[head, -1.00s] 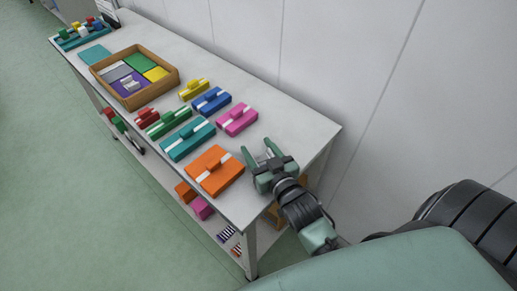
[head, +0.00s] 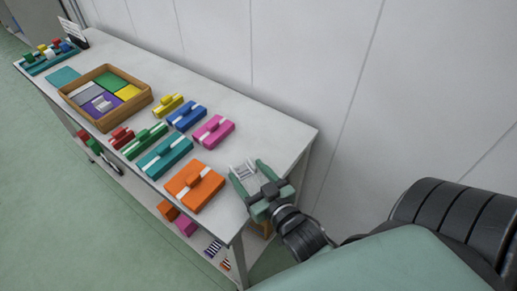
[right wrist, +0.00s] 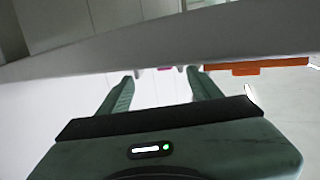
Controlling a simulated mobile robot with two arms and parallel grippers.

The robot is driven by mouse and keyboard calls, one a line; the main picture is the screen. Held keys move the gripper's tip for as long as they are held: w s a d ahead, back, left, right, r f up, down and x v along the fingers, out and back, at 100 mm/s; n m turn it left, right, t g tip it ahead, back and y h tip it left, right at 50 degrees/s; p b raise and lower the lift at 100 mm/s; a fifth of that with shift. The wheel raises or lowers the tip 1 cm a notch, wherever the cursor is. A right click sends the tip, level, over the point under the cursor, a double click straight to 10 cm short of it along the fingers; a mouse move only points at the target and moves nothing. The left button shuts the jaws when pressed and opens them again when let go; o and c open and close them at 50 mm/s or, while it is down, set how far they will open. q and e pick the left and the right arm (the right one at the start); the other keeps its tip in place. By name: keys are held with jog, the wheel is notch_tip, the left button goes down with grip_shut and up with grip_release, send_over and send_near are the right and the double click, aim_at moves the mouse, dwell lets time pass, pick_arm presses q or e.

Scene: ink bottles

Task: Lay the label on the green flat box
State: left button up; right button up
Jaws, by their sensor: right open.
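A small pale piece with grey lines, apparently the label (head: 243,172), is on the near right end of the table, by the fingertips of my right gripper (head: 249,173). The gripper is open, its fingers on either side of the piece; I cannot tell whether they touch it. The right wrist view shows the two spread fingers (right wrist: 162,82), but the label is not clear there. A green flat panel (head: 111,80), apparently the green flat box, lies in the wooden tray (head: 146,101) farther along the table. My left gripper is not in view.
A similar pale piece lies on the purple panel (head: 129,92) in the tray. Several banded boxes stand between tray and gripper, the orange one (head: 206,190) and pink one (head: 222,125) nearest. A wall (head: 300,60) runs behind the table. The lower shelf holds several things.

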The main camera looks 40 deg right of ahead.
jog(key=s, duration=0.4)
jog(key=shift+s+a+r, duration=0.1)
jog(key=shift+s+r, duration=0.15)
jog(key=shift+o, duration=0.4)
jog(key=shift+s+a+r, duration=0.1)
jog(key=shift+s+r, duration=0.05)
jog(key=shift+s, duration=0.2)
jog(key=shift+w+a+r+n+g+y+b, duration=0.25)
jog(key=shift+w+a+n+g+y+b, duration=0.1)
jog(key=shift+a+g+y, duration=0.15)
jog(key=shift+r+g, duration=0.1)
jog(key=shift+g, duration=0.2)
jog(key=shift+s+d+r+g+h, duration=0.2)
jog(key=shift+d+r+g+h, duration=0.1)
jog(key=shift+d+r+g, duration=0.3)
jog(key=shift+w+d+f+b, duration=0.2)
jog(key=shift+w+f+b, duration=0.1)
jog(key=shift+b, duration=0.2)
jog(key=shift+w+f+m+b, duration=0.3)
jog(key=shift+w+m+b, duration=0.15)
jog(key=shift+w, duration=0.25)
jog(key=shift+w+f, duration=0.1)
jog(key=shift+w, duration=0.5)
jog(key=x, duration=0.4)
jog(key=shift+w+a+f+p, duration=0.1)
jog(key=shift+f+p, duration=0.05)
jog(key=shift+p, duration=0.2)
